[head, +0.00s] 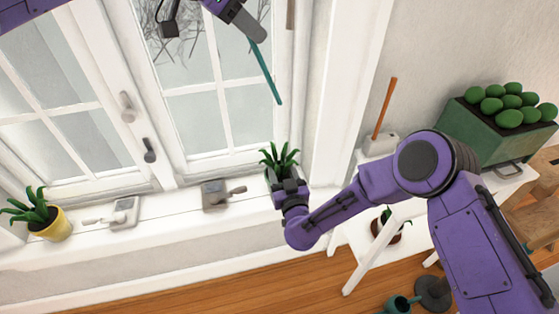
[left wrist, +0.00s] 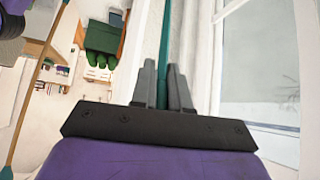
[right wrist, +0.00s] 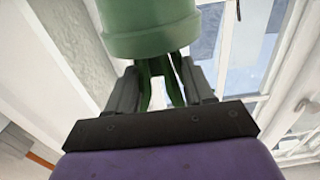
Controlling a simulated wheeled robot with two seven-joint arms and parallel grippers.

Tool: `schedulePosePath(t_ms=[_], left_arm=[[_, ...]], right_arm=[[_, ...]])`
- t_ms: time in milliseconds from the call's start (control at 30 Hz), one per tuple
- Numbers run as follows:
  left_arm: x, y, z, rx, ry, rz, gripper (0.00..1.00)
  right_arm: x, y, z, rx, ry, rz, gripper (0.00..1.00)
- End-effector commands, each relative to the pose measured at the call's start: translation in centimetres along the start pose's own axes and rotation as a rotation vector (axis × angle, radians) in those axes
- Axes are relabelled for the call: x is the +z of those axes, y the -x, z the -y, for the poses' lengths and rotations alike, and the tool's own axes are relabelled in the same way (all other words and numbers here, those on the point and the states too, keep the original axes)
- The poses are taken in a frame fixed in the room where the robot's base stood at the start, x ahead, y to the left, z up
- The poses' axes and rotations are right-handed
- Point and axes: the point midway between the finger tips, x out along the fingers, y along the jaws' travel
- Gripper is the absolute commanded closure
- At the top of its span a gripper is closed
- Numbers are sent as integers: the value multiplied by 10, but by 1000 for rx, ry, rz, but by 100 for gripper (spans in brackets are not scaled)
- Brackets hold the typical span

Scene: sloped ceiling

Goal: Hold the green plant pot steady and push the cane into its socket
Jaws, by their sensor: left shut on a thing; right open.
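The green plant pot (right wrist: 150,28) stands on the windowsill, its spiky leaves (head: 279,156) showing above my right gripper (head: 280,180) in the head view. In the right wrist view my right gripper (right wrist: 160,68) is open, its fingers on either side of the leaves by the pot's rim; I cannot tell whether they touch. The teal cane (head: 266,74) slants down from my left gripper (head: 249,28), which is shut on it. The cane also shows between the fingers in the left wrist view (left wrist: 164,40). Its lower end hangs in the air above the plant. The socket is hidden.
The windowsill (head: 165,222) also holds a yellow pot with a plant (head: 55,228) at the left. Window handles (head: 150,150) stick out from the frame. A white side table (head: 405,212) and a green crate of round green things (head: 490,130) stand at the right.

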Motion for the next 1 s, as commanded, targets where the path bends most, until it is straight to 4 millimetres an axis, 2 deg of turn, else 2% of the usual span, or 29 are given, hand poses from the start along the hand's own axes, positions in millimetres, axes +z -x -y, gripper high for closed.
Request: schedulePosePath(t_ms=[100,233,367,600,667,700,767,800,1000], left_arm=[[0,0,0,0,0,0,100],[0,0,0,0,0,0,100],[0,0,0,0,0,0,100],[0,0,0,0,0,0,100],[0,0,0,0,0,0,100],[0,0,0,0,0,0,100],[0,0,0,0,0,0,100],[0,0,0,0,0,0,100],[0,0,0,0,0,0,100]], right_arm=[[1,-25,-2,4,-1,1,48],[1,-43,0,2,-1,0,48],[1,-51,0,1,0,2,48],[1,-52,0,0,0,3,48],[1,-52,0,0,0,3,64],[1,-52,0,0,0,3,77],[1,-52,0,0,0,3,97],[1,-52,0,0,0,3,100],[1,-52,0,0,0,3,100]])
